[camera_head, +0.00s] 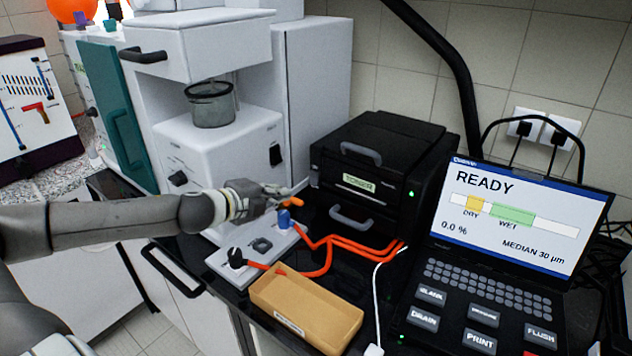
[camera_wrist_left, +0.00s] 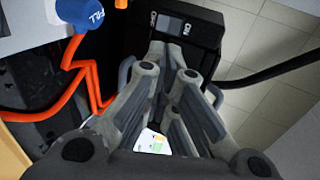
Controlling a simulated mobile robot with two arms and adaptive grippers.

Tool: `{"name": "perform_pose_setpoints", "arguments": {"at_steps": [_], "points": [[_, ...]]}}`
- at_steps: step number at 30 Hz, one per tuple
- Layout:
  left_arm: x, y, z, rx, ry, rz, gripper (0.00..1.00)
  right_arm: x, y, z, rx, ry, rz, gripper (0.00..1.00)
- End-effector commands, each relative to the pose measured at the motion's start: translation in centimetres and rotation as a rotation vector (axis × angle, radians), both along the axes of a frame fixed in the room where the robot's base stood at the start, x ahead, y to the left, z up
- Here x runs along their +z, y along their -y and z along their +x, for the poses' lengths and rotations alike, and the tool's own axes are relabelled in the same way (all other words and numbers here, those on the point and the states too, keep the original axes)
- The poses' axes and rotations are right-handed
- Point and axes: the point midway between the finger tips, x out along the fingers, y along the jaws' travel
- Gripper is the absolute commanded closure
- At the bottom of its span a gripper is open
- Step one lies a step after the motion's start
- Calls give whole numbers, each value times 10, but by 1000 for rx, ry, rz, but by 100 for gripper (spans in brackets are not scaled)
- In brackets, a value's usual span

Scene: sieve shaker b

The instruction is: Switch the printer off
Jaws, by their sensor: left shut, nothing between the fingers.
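The printer seems to be the black boxy unit (camera_head: 372,170) with two grey handles, a pale front label and a lit green light on its right side. My left gripper (camera_head: 285,190) is shut and empty, left of the black unit's front and above the blue knob (camera_head: 284,219). In the wrist view its fingers (camera_wrist_left: 170,68) point towards the black box; contact cannot be told. My right gripper is out of view.
Orange hoses (camera_head: 345,243) run across the bench from a grey control plate (camera_head: 262,246). A tan tray (camera_head: 306,308) stands in front. A laptop (camera_head: 516,215) reading READY is at the right. A white machine (camera_head: 215,150) stands behind my left arm.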

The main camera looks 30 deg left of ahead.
Motion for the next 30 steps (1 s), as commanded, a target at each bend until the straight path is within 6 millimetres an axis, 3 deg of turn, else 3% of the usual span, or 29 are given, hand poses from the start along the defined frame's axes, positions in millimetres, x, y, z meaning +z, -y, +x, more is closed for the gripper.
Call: {"name": "perform_pose_setpoints", "arguments": {"at_steps": [6,9,21,30], "points": [[0,0,0,1,0,-1,100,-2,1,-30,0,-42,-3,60],[0,-2,1,4,2,-1,100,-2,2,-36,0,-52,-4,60],[-5,-5,14,17,5,-3,100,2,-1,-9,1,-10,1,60],[-9,1,34,6,3,-7,100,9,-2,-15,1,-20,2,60]]}}
